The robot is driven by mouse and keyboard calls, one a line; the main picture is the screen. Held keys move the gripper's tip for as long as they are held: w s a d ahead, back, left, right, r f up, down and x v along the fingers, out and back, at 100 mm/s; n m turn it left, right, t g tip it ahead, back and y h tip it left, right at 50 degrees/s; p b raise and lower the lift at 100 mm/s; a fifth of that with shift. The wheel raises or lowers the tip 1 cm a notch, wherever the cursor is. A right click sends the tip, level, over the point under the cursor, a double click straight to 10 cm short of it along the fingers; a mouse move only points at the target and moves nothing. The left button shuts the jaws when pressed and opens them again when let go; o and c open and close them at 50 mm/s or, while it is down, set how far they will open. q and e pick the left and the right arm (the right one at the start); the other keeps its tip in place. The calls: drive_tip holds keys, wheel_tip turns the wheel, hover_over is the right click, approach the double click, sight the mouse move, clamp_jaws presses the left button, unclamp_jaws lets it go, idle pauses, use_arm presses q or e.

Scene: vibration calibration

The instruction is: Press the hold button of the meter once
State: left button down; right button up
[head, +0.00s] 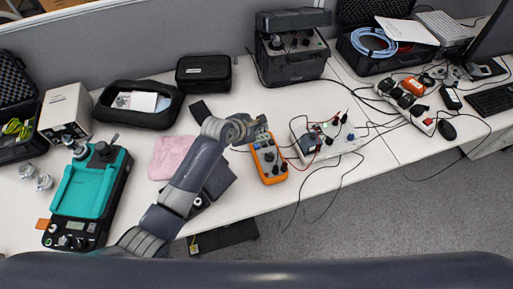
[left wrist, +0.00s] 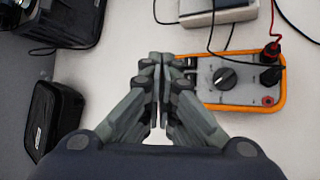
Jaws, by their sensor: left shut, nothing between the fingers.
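The meter (head: 269,158) is a handheld unit with an orange frame and grey face, lying on the white table near its front edge. In the left wrist view the meter (left wrist: 232,82) shows its black dial, red and black plugs in its sockets, and its near end. My left gripper (head: 258,122) is shut and empty, at the upper end of the meter in the head view. In the left wrist view the gripper (left wrist: 158,62) is at the meter's left end and covers part of it. The hold button cannot be made out. My right gripper is not in view.
A white box with switches and leads (head: 325,137) stands right of the meter. A power strip (head: 408,103) lies farther right. A pink cloth (head: 172,157) and a teal-topped device (head: 87,188) are to the left. Black cases (head: 204,73) stand at the back.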

use_arm(q)
drive_tip(key=b, duration=0.5)
hover_over(257, 146)
drive_tip(key=f, duration=0.5)
drive_tip(key=shift+s+d+f, duration=0.2)
drive_tip(key=shift+s+f, duration=0.05)
drive_tip(key=shift+s, duration=0.05)
drive_tip(key=shift+f+b, duration=0.5)
drive_tip(key=shift+f, duration=0.25)
drive_tip(key=shift+f, duration=0.1)
drive_tip(key=shift+f, duration=0.35)
